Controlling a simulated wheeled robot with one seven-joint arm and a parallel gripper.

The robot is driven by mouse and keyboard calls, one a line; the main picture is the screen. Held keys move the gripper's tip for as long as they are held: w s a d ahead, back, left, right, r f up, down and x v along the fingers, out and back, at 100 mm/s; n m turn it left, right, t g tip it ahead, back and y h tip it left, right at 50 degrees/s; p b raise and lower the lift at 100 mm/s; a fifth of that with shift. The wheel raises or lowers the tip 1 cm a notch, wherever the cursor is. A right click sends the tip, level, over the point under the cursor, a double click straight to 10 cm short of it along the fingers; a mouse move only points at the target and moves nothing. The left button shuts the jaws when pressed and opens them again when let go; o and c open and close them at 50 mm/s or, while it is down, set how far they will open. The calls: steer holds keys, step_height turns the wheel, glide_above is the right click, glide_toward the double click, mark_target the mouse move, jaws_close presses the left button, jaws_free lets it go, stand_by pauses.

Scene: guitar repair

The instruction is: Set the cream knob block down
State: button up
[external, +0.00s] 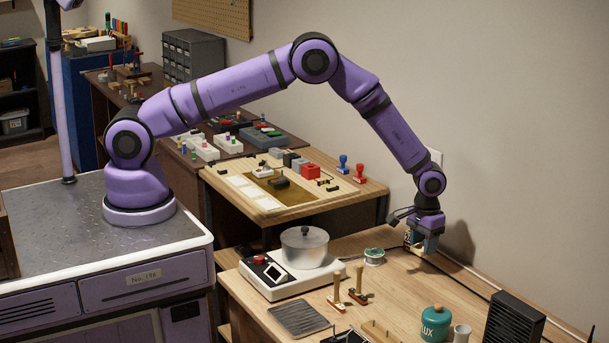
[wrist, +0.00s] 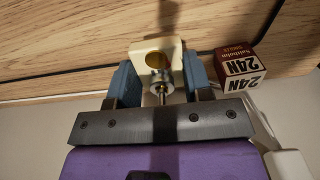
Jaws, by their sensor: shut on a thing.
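My gripper (external: 421,246) is at the end of the arm, low over the right part of the wooden bench (external: 399,283). In the wrist view my gripper (wrist: 158,78) has its two blue fingers shut on the cream knob block (wrist: 173,46), one finger on each side. The block has a round brass-coloured centre and a metal shaft pointing back toward the palm. In the external view the block is mostly hidden by the fingers. I cannot tell whether its underside touches the bench.
A dark red and white box marked 24N (wrist: 241,68) stands close beside the right finger. A hot plate with a lidded pot (external: 304,248), a wire spool (external: 374,257), wooden-handled tools (external: 337,291), a teal flux jar (external: 435,322) and a black ribbed unit (external: 513,322) surround clear bench.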

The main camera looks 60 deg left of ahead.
mark_target(420, 271)
steer(key=shift+f, duration=3)
steer(key=shift+f, duration=0.1)
steer(key=o, duration=0.9)
